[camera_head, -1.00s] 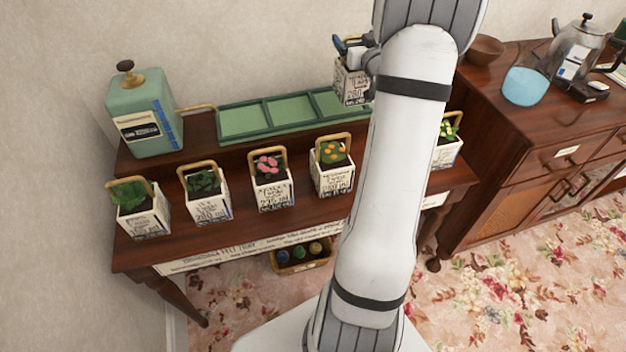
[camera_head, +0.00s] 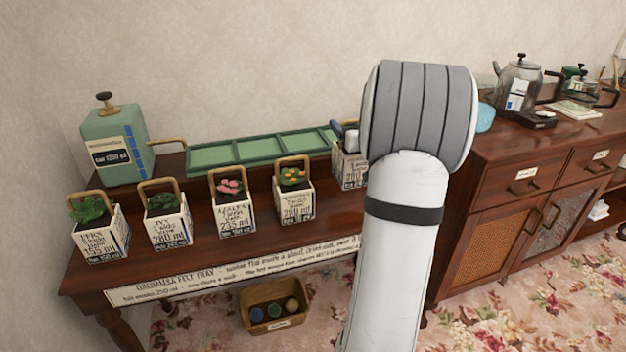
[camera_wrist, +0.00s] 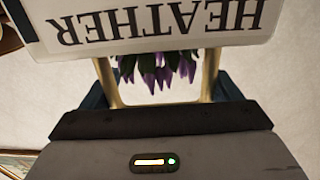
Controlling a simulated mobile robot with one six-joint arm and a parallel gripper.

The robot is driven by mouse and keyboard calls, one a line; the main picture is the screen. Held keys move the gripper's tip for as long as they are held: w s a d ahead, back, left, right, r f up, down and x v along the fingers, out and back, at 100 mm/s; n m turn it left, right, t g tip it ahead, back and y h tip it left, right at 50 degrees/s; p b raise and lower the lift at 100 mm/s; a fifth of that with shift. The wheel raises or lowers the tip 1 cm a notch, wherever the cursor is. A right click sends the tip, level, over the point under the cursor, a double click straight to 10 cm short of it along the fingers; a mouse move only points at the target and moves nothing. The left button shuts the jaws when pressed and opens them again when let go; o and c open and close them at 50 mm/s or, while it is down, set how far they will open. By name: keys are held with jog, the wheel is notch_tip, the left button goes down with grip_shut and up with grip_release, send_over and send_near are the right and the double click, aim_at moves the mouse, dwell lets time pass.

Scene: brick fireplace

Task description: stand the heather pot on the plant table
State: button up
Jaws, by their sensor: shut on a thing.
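The heather pot (camera_head: 350,168) is a white square pot with black lettering, partly hidden by my arm in the head view. In the wrist view the pot (camera_wrist: 150,22) shows its HEATHER label upside down, with purple flowers and a gold handle. My gripper (camera_head: 348,134) is shut on the handle; its jaws also show in the wrist view (camera_wrist: 160,92). The pot hangs at the right end of the green tray; I cannot tell whether it touches anything below. The plant table (camera_head: 200,265) is dark wood with a lettered front strip.
Fern (camera_head: 103,235), ivy (camera_head: 168,225), azalea (camera_head: 233,212) and an orange-flowered pot (camera_head: 294,200) stand in a row on the table. Behind are a green canister (camera_head: 115,150) and a three-section green tray (camera_head: 250,150). A sideboard (camera_head: 500,215) stands right. My arm hides the table's right part.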

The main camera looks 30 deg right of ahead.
jog(key=f, duration=0.3)
jog(key=f+b, duration=0.1)
jog(key=shift+w+a+f, duration=0.3)
jog(key=shift+a, duration=0.05)
jog(key=shift+f+b, duration=0.3)
jog(key=shift+f, duration=1.35)
jog(key=o, duration=1.6)
jog(key=shift+f, duration=0.1)
jog(key=shift+c, duration=0.2)
